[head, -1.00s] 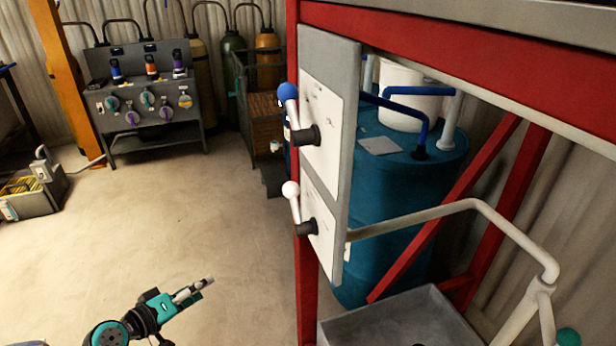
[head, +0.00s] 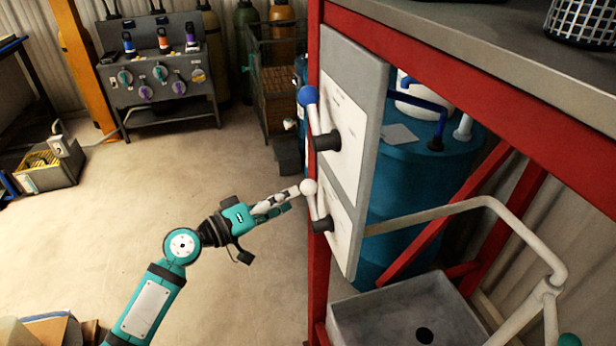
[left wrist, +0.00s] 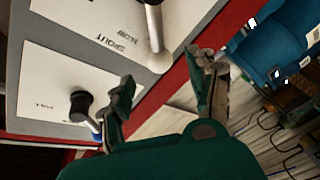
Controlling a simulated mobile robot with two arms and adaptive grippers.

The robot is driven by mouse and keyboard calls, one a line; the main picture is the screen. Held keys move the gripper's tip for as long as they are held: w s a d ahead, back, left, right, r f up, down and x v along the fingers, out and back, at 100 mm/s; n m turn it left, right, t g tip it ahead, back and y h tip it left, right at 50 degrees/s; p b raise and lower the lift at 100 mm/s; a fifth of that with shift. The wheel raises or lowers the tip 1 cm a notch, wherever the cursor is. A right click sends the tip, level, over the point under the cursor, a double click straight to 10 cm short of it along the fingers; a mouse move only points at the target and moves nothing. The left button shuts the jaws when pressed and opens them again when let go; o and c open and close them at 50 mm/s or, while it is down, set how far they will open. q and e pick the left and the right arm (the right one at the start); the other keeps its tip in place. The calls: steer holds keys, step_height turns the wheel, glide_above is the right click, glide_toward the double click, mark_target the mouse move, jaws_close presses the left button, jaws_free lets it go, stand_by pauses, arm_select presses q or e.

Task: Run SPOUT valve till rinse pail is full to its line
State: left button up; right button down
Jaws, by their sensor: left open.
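A panel (head: 350,60) on the red frame carries two lever valves. The upper lever has a blue ball (head: 307,95), the lower a white ball (head: 309,187). In the left wrist view, the word SPOUT is printed beside the white-ball lever (left wrist: 160,63); the blue-ball lever (left wrist: 95,128) is at lower left. My left gripper (head: 296,195) is open and empty at the white ball. In the left wrist view, that ball appears between and just beyond the fingertips (left wrist: 167,73); I cannot tell whether they touch. No rinse pail can be made out. My right gripper is not in view.
A grey basin (head: 345,318) with a dark hole stands below a pale pipe (head: 430,213) right of the panel. A blue drum (head: 405,170) is behind it. A grey valve stand (head: 160,75) is at the back left.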

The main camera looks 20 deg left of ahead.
mark_target(308, 185)
arm_select(q)
steer(key=p+x, duration=0.2)
steer(key=x, duration=0.4)
steer(key=shift+w+d, duration=0.1)
steer(key=shift+d, duration=0.05)
jaws_close()
